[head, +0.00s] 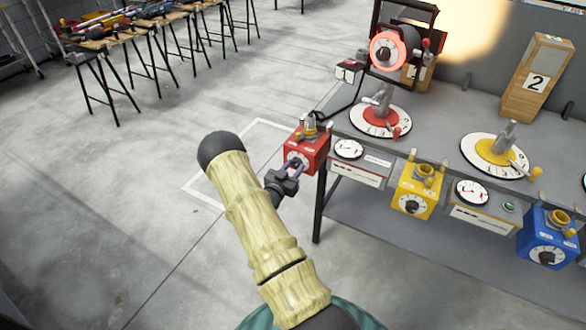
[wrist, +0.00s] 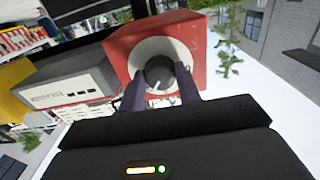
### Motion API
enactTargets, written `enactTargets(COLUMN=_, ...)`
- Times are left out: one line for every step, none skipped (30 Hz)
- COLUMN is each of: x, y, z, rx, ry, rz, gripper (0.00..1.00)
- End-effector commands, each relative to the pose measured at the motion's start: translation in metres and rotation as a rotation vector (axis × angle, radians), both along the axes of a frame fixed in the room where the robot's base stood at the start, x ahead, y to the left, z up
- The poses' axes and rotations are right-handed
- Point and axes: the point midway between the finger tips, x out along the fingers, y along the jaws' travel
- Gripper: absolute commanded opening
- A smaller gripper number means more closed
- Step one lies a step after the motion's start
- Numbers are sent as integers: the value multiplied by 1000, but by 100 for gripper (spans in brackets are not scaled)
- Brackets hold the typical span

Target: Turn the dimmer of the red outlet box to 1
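The red outlet box (head: 314,147) hangs at the left front corner of the workbench. Its round white dial and dark dimmer knob (wrist: 160,70) face my gripper. In the wrist view, the knob's white pointer line points down and slightly left; the dial numbers are not readable. My gripper (head: 297,168) is right at the dial. In the wrist view, its two dark fingers (wrist: 161,86) are apart, one on each side of the knob's lower part. I cannot tell whether they press on the knob. The fingers cover the lower part of the dial.
Yellow (head: 416,190) and blue (head: 547,238) outlet boxes hang farther right along the workbench (head: 440,137). A red lamp (head: 388,52) glows above, behind a red-and-white disc (head: 367,121) with a lever. Open floor lies left of the bench.

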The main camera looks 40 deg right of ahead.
Motion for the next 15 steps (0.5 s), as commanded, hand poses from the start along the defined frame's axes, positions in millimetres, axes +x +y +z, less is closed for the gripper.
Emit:
enactTargets(x=0, y=0, z=0, rx=0, ry=0, rz=1, gripper=16)
enactTargets(x=0, y=0, z=0, rx=0, ry=0, rz=1, gripper=10)
enactTargets(x=0, y=0, z=0, rx=0, ry=0, rz=1, gripper=10)
enactTargets(x=0, y=0, z=0, rx=0, ry=0, rz=1, gripper=10)
enactTargets(x=0, y=0, z=0, rx=0, ry=0, rz=1, gripper=10)
enactTargets(x=0, y=1, z=0, rx=0, ry=1, rz=1, gripper=10)
enactTargets(x=0, y=1, z=0, rx=-1, ry=3, rz=1, gripper=10)
enactTargets(x=0, y=1, z=0, rx=-2, ry=5, rz=1, gripper=10)
enactTargets(x=0, y=1, z=0, rx=-3, ry=8, rz=1, gripper=10)
enactTargets(x=0, y=1, z=0, rx=-5, ry=12, rz=1, gripper=10)
enactTargets(x=0, y=1, z=0, rx=-7, ry=17, rz=2, gripper=10)
enactTargets(x=1, y=1, z=0, rx=-10, ry=24, rz=2, gripper=10)
enactTargets(x=1, y=1, z=0, rx=-13, ry=31, rz=2, gripper=10)
enactTargets(x=1, y=1, z=0, rx=-16, ry=40, rz=3, gripper=10)
enactTargets(x=1, y=1, z=0, rx=-23, ry=52, rz=3, gripper=10)
